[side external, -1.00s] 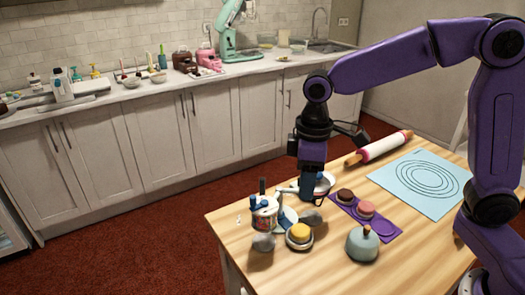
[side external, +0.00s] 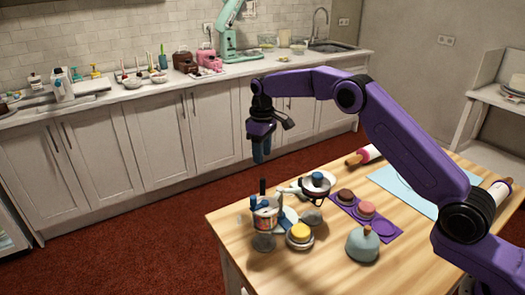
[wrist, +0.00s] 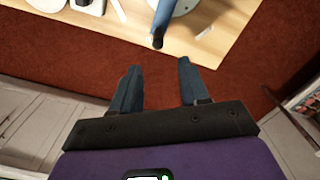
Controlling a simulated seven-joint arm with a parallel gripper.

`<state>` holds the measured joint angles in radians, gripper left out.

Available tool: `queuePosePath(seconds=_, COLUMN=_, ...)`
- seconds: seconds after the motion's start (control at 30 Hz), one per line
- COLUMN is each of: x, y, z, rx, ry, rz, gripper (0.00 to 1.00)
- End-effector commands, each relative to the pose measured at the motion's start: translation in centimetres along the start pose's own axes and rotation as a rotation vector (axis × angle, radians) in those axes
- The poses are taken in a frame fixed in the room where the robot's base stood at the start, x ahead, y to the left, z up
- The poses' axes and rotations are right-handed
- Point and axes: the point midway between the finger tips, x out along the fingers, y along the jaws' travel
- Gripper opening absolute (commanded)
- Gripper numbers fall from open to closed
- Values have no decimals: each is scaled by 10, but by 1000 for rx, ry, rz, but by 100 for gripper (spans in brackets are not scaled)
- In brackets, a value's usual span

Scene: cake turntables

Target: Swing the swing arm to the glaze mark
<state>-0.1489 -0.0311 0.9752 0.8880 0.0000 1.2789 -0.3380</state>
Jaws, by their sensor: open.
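The swing arm seems to be the white piece (side external: 290,190) running right from the cup stand in the side view. At its right end is a round white and dark part with a blue knob (side external: 317,177). I cannot make out the glaze mark. My gripper (side external: 262,152) is raised left of and behind this part, beyond the table's back-left edge, touching nothing. In the wrist view my gripper (wrist: 156,88) has its blue fingers apart with only the red floor between them. A blue piece with a dark tip (wrist: 160,28) is ahead of them at the table edge.
The table front is clear.

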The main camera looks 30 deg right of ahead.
Motion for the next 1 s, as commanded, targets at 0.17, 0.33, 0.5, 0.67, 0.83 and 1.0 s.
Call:
queuePosePath(seconds=0.17, x=6, y=3, z=-1, rx=5, ry=-1, rz=0, gripper=45)
queuePosePath(seconds=0.33, x=20, y=3, z=0, rx=5, ry=-3, rz=-1, gripper=45)
queuePosePath(seconds=0.5, x=37, y=3, z=0, rx=5, ry=-2, rz=-1, gripper=45)
queuePosePath(seconds=0.67, x=53, y=3, z=0, rx=5, ry=-1, rz=0, gripper=45)
queuePosePath(seconds=0.83, x=71, y=3, z=0, rx=5, ry=-1, rz=0, gripper=45)
queuePosePath(seconds=1.0, x=88, y=3, z=0, rx=5, ry=-1, rz=0, gripper=45)
